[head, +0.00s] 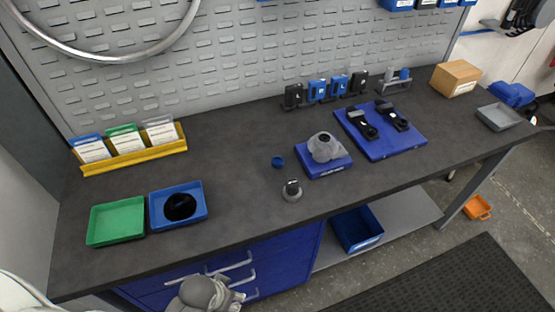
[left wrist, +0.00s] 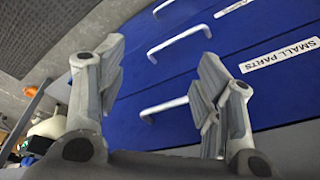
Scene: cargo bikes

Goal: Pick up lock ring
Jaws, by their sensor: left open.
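I cannot tell for certain which piece is the lock ring. A small blue round piece (head: 278,162) lies on the dark bench top, left of a grey housing (head: 325,147) on a blue block. A grey round piece with a black top (head: 292,190) stands near the bench's front edge. A black round piece (head: 180,206) lies in a blue tray (head: 204,196) at the left. My left gripper (head: 233,290) is in front of the blue drawers, below the bench top. In the left wrist view its fingers (left wrist: 160,80) are apart and empty. My right gripper is not visible.
A green tray (head: 117,222) sits beside the blue one, below a yellow card rack (head: 132,158). A blue mat (head: 405,138) holds black parts at the right. Drawer handles (head: 230,262) are close to my left gripper. The bench's middle left is clear.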

